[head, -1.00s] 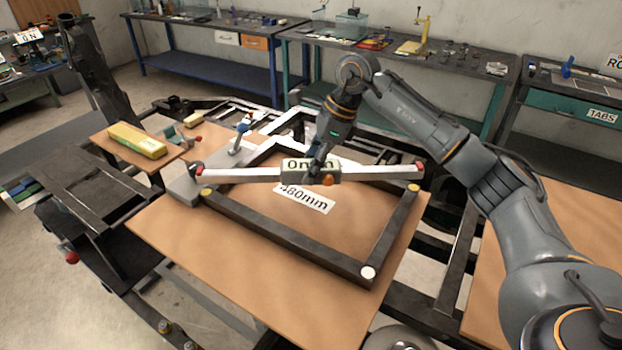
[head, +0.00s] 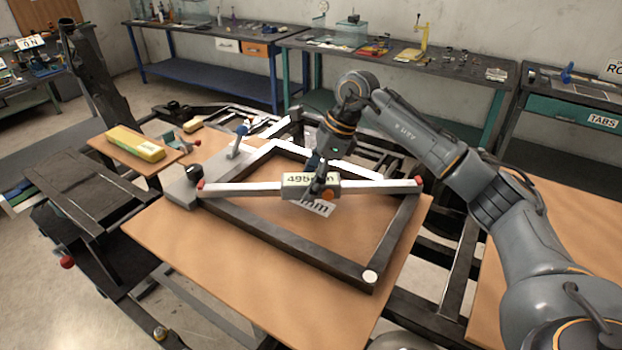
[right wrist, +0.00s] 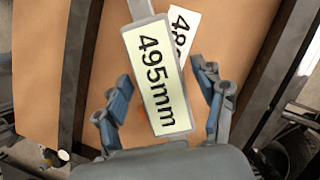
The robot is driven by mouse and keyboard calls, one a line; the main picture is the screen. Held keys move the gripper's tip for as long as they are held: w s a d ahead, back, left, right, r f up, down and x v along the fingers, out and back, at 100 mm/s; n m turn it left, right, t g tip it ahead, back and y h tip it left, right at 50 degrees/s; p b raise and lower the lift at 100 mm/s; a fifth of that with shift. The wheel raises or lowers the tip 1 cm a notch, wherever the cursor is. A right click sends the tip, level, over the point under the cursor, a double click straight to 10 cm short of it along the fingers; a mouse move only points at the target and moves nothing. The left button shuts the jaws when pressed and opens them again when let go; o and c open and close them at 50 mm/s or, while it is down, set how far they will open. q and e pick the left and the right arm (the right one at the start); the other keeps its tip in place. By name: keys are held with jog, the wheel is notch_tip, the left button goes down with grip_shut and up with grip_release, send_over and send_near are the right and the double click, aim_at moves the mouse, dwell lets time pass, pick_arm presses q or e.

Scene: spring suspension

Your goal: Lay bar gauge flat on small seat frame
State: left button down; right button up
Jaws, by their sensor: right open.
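The bar gauge (head: 245,189) is a long white bar with red ends and a pale display block reading 495mm. It lies across the dark small seat frame (head: 300,243), its ends over the left and far right corners; I see no clear gap beneath. My right gripper (head: 320,174) is above the block. In the right wrist view the open fingers (right wrist: 160,88) stand on either side of the block (right wrist: 157,78), with visible gaps. The yellow discs at those two corners are hidden. A white disc (head: 370,276) shows at the near corner. My left gripper is not in view.
The frame rests on a brown board (head: 215,275), with a partly covered paper label (head: 318,207) inside it. A grey plate (head: 184,193) with a black knob (head: 195,172) is at the left corner. A yellow box (head: 135,143) lies on a side board. Benches line the wall.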

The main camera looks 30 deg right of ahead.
jog(key=shift+r, duration=0.25)
jog(key=b+v, duration=0.2)
jog(key=v, duration=0.9)
jog(key=shift+r, duration=0.4)
jog(key=shift+d, duration=0.1)
